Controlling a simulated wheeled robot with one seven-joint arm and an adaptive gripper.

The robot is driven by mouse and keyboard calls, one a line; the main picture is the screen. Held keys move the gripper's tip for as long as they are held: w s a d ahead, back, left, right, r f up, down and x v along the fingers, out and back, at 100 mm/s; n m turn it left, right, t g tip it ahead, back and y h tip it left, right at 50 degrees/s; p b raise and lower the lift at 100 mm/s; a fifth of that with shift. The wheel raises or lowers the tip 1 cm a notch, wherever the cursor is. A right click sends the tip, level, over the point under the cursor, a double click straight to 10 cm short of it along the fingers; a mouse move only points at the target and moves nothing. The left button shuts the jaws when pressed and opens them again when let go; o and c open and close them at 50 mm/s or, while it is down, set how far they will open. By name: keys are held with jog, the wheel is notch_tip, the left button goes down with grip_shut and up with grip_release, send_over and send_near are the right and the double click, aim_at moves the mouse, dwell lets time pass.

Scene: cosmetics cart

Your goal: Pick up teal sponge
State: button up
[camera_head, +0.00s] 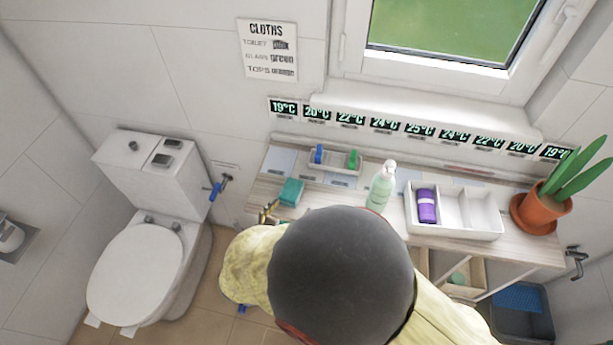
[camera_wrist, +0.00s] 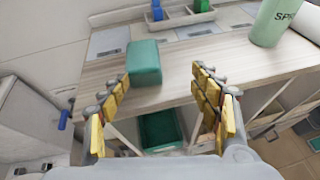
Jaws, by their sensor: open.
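The teal sponge (camera_head: 291,191) lies on the left part of the pale wooden cart top (camera_head: 395,239), near its front edge. In the wrist view the sponge (camera_wrist: 144,62) is a teal block just beyond my fingertips, closer to the left finger. My gripper (camera_wrist: 160,76) is open, with its yellow-padded fingers spread and nothing between them. In the head view my gripper (camera_head: 267,212) shows only in part, just left of and in front of the sponge. The wrist view does not clearly show whether the left fingertip touches the sponge.
A small tray (camera_head: 335,166) with blue and green items stands behind the sponge. A toilet (camera_head: 135,262) is left.

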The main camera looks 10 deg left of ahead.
aim_at(291, 189)
jog(key=shift+w+a+r+n+t+y, duration=0.4)
jog(key=shift+w+a+r+n, duration=0.3)
jog(key=shift+a+r, duration=0.1)
jog(key=shift+w+d+f, duration=0.1)
jog(key=shift+w+d, duration=0.05)
jog(key=shift+b+x, duration=0.3)
jog(key=shift+x, duration=0.55)
jog(key=shift+a+b+x, duration=0.15)
jog(key=shift+b+x, duration=0.3)
jog(key=shift+x, duration=0.95)
jog(key=shift+a+b+x, duration=0.15)
jog(key=shift+b+x, duration=0.3)
jog(key=shift+x, duration=0.9)
jog(key=c, duration=1)
